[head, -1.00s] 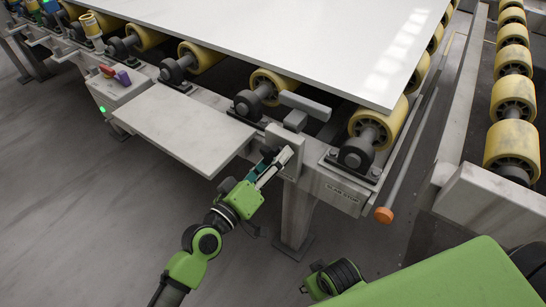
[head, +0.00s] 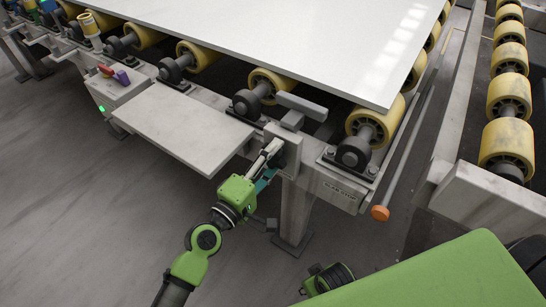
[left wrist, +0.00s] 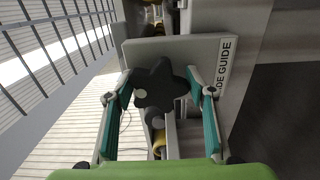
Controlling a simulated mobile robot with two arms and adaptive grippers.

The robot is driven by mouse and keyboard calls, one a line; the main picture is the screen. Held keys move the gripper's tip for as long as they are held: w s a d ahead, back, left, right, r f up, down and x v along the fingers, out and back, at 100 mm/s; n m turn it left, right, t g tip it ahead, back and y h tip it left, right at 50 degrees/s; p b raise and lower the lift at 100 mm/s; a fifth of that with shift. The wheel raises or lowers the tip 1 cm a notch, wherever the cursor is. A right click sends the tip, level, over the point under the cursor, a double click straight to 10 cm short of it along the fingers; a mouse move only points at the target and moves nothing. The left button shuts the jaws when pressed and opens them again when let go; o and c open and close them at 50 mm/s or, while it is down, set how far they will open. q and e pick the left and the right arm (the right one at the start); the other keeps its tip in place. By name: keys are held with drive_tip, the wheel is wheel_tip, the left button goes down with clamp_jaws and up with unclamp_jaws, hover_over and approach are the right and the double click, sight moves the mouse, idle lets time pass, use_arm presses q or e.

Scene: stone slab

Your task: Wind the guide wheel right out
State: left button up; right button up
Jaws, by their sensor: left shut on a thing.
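The guide wheel, a dark star-shaped knob (left wrist: 160,86), shows in the left wrist view in front of a grey block lettered "DE GUIDE" (left wrist: 222,62). My left gripper (left wrist: 155,92) is shut on the wheel, with one teal-padded finger on each side. In the head view my left gripper (head: 267,160) is at the front face of the grey guide block (head: 288,146) and covers the wheel. A grey guide bar (head: 302,106) stands above the block, beside the rollers and close to the slab (head: 300,45).
A bare grey shelf (head: 185,130) juts out left of the block. Yellow rollers (head: 375,125) run under the slab. A rod with an orange end (head: 381,213) sticks out at right. A leg (head: 295,212) stands below the block. Open floor lies at lower left.

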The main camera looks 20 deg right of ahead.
use_arm(q)
drive_tip(key=shift+r, duration=0.1)
use_arm(e)
drive_tip(key=shift+s+f, duration=0.25)
drive_tip(key=shift+s, duration=0.05)
use_arm(q)
drive_tip(key=o, duration=1.1)
drive_tip(key=shift+c, duration=0.2)
use_arm(e)
drive_tip(key=shift+r, duration=0.1)
use_arm(q)
drive_tip(key=shift+a, duration=0.1)
use_arm(e)
drive_tip(key=shift+a, duration=0.1)
use_arm(q)
drive_tip(key=shift+s+a, duration=0.25)
drive_tip(key=v, duration=1.1)
drive_tip(key=shift+s, duration=0.1)
